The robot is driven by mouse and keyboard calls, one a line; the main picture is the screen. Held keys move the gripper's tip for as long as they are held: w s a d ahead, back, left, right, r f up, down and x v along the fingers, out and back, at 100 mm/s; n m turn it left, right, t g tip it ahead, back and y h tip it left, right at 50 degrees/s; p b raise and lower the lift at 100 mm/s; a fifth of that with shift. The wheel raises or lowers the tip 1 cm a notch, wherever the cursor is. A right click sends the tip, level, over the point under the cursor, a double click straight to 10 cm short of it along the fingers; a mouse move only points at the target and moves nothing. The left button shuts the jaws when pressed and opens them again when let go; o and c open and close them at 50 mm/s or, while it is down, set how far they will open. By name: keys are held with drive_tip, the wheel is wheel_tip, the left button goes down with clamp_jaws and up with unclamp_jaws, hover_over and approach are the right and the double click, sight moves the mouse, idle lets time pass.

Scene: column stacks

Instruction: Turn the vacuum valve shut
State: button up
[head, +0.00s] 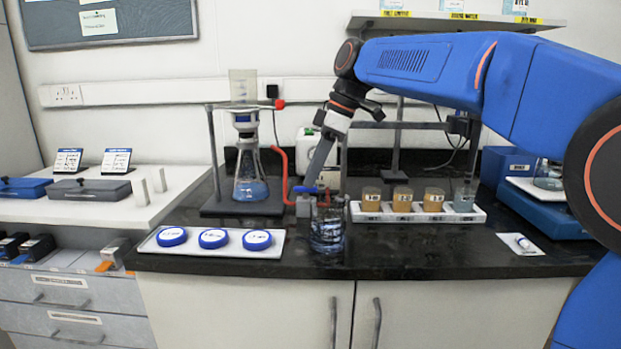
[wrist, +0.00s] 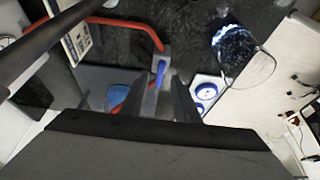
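The vacuum valve is a small grey block (head: 304,207) with a blue lever (head: 305,189), on the bench behind the beaker. A red hose (head: 285,170) runs from the flask side to it. In the wrist view the blue lever (wrist: 159,74) lies between the two fingers, and the grey valve body (wrist: 164,52) shows just beyond the tips. My gripper (head: 309,184) reaches down to the valve from above; in the wrist view its fingers (wrist: 158,84) are apart, with a gap on both sides of the lever. Whether a finger touches the valve body is unclear.
A glass beaker (head: 327,232) stands just in front of the valve. A clamped flask (head: 250,180) with a funnel stands left. A rack of labelled jars (head: 403,201) stands right. A white tray (head: 212,252) with blue-lidded dishes lies front left.

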drive_tip(key=shift+x, duration=0.85)
clamp_jaws()
